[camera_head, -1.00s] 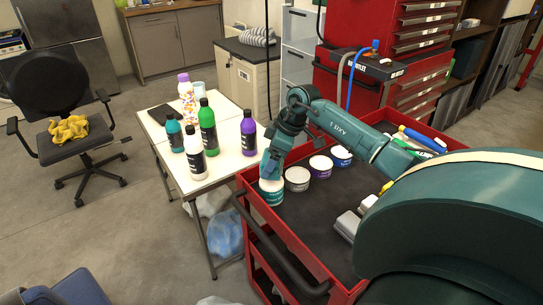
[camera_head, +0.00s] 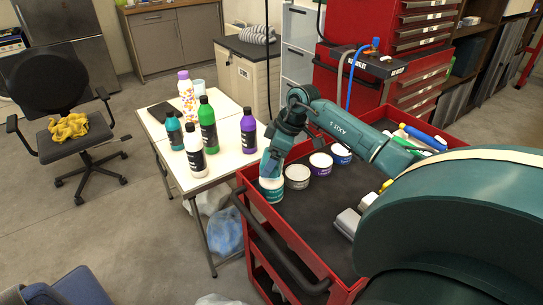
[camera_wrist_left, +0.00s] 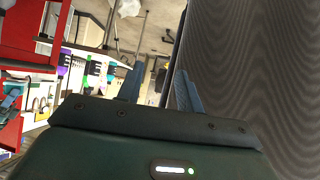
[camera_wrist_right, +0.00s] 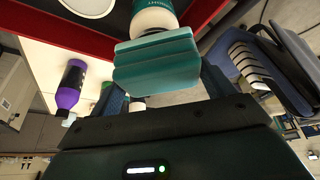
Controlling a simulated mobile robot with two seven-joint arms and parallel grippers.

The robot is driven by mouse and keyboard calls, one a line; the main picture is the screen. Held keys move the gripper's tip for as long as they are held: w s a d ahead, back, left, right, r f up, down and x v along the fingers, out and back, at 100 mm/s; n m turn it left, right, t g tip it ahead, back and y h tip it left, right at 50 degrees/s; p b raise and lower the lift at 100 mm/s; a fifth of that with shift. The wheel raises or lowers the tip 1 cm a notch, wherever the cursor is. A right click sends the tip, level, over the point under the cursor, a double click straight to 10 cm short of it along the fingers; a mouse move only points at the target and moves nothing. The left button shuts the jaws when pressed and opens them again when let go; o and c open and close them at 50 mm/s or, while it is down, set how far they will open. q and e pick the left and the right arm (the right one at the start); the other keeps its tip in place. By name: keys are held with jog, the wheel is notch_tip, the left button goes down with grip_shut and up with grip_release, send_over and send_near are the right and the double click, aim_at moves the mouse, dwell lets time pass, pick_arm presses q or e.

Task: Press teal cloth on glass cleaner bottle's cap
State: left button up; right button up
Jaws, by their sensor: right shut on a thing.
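My right gripper (camera_wrist_right: 165,92) is shut on the folded teal cloth (camera_wrist_right: 155,62), which shows as a stacked block between its fingers. In the head view this gripper (camera_head: 271,168) hangs at the red cart's left corner, above a white tin with a teal label (camera_head: 271,189). The tin also shows just beyond the cloth in the right wrist view (camera_wrist_right: 153,16). Bottles stand on the white table: teal (camera_head: 174,133), green (camera_head: 208,128), purple (camera_head: 248,132) and white with a black cap (camera_head: 195,155). I cannot read which is glass cleaner. My left gripper (camera_wrist_left: 160,85) is open and empty.
The red cart (camera_head: 262,222) has a raised rim and holds more tins, such as a grey one (camera_head: 297,178) and a purple one (camera_head: 320,165). A patterned bottle (camera_head: 187,95) and a cup stand at the white table's back. The table's front right is clear.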

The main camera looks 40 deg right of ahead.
aim_at(264, 155)
notch_tip(264, 155, up, 5)
jog(key=p, duration=0.5)
jog(key=shift+f, duration=0.1)
jog(key=shift+r, duration=1.05)
